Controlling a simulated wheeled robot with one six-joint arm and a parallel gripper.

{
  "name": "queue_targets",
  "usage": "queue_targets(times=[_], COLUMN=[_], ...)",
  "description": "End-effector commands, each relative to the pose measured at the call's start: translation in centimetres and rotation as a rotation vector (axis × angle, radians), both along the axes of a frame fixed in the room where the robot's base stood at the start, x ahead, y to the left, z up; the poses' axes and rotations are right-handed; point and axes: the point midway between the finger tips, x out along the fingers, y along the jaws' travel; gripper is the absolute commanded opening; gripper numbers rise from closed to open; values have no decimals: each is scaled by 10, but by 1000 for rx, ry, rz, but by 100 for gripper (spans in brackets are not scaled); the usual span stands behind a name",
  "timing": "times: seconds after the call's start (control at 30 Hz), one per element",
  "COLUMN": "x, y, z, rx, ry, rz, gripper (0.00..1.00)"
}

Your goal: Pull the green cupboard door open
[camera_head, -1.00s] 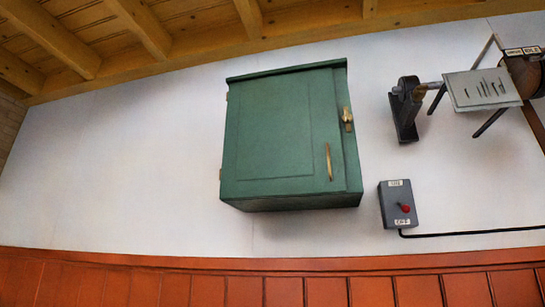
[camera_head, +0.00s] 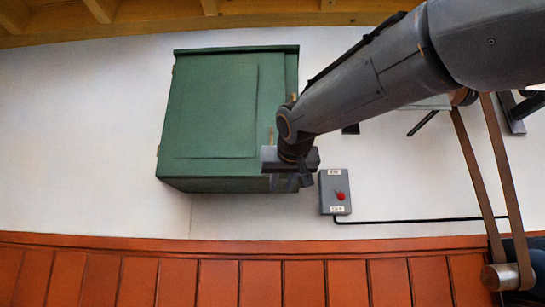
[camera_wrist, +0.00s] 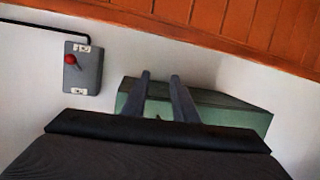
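The green cupboard (camera_head: 200,110) hangs on the white wall, and its door (camera_head: 210,115) looks shut. A small brass piece, apparently the top of the door's handle (camera_head: 271,135), shows just above my gripper. The rest of the handle is hidden. My gripper (camera_head: 290,182) is in front of the cupboard's lower right corner. In the wrist view its two fingers (camera_wrist: 161,76) stand apart, with the green cupboard (camera_wrist: 235,113) behind them. I see nothing clearly held between them, and I cannot tell whether they touch the cupboard.
A grey switch box (camera_head: 335,191) with a red knob is on the wall just right of my gripper, and also shows in the wrist view (camera_wrist: 82,68). A black cable runs right from it. Belts (camera_head: 480,180) hang at the far right. The wall left of the cupboard is clear.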

Motion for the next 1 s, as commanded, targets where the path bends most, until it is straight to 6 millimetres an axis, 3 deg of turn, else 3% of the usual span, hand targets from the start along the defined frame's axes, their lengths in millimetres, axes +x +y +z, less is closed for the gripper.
queue_targets(times=[0.03, 0.1, 0.2, 0.3, 0.47, 0.8, 1.0], x=[-12, -26, -42, -50, -39, 11, 23], y=[6, 10, 12, 12, 14, 22, 24], z=[43, 87, 128, 149, 155, 155, 154], rx=[23, 48, 76, 90, 94, 93, 93], ry=[-67, -136, -202, -234, -241, -240, -241], rz=[10, 17, 24, 26, 24, 26, 26], gripper=[26, 26, 26, 26, 26, 26, 26])
